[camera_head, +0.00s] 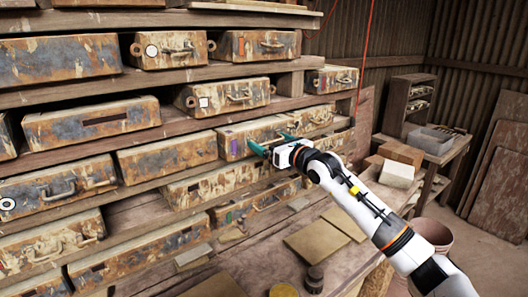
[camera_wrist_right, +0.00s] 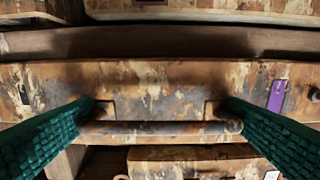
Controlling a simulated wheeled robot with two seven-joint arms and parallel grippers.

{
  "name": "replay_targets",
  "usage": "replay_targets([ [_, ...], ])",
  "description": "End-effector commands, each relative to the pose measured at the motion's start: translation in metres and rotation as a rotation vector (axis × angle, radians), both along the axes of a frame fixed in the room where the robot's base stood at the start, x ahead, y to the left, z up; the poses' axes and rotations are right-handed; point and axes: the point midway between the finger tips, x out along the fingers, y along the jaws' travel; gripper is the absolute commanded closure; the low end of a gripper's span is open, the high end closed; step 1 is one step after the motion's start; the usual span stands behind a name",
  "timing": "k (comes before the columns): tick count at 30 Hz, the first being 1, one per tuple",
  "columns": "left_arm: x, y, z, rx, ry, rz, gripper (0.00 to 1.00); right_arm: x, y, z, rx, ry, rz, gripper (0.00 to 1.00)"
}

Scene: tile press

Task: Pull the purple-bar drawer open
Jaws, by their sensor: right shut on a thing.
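The purple-bar drawer (camera_head: 240,134) is a worn, rust-patched metal drawer in the middle row of the rack. In the right wrist view the purple bar (camera_wrist_right: 277,95) is at the right. My right gripper (camera_head: 272,144) is at the drawer front, its teal fingers at the two ends of the horizontal handle (camera_wrist_right: 160,128), shut on it. The handle is largely hidden by the gripper in the head view. My left gripper is not in view.
Several similar drawers fill the wooden rack (camera_head: 190,74) around this one. Below is a workbench (camera_head: 340,262) with flat tiles (camera_head: 317,243) and a small dark jar (camera_head: 314,279). A side table with a grey bin (camera_head: 430,140) and a bucket (camera_head: 434,235) stand at the right.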

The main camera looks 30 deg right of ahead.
Motion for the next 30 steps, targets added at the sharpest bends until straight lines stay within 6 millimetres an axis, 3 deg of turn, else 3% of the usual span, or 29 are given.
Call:
replay_targets([
  [1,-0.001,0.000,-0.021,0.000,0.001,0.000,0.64,-0.010,0.001,-0.021,-0.002,0.020,0.004,0.46],
  [12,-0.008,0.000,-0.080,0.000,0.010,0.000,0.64,-0.074,-0.005,-0.013,-0.001,0.014,0.000,0.46],
  [18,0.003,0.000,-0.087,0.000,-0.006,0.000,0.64,-0.087,-0.004,-0.009,-0.004,0.019,0.003,0.46],
  [27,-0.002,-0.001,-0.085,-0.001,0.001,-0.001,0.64,-0.087,-0.004,-0.007,-0.005,0.018,0.002,0.46],
  [28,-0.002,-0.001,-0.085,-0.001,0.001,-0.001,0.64,-0.087,-0.004,-0.007,-0.005,0.018,0.002,0.00],
  [30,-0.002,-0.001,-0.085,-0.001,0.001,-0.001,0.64,-0.087,-0.005,-0.007,-0.005,0.017,0.002,0.00],
])
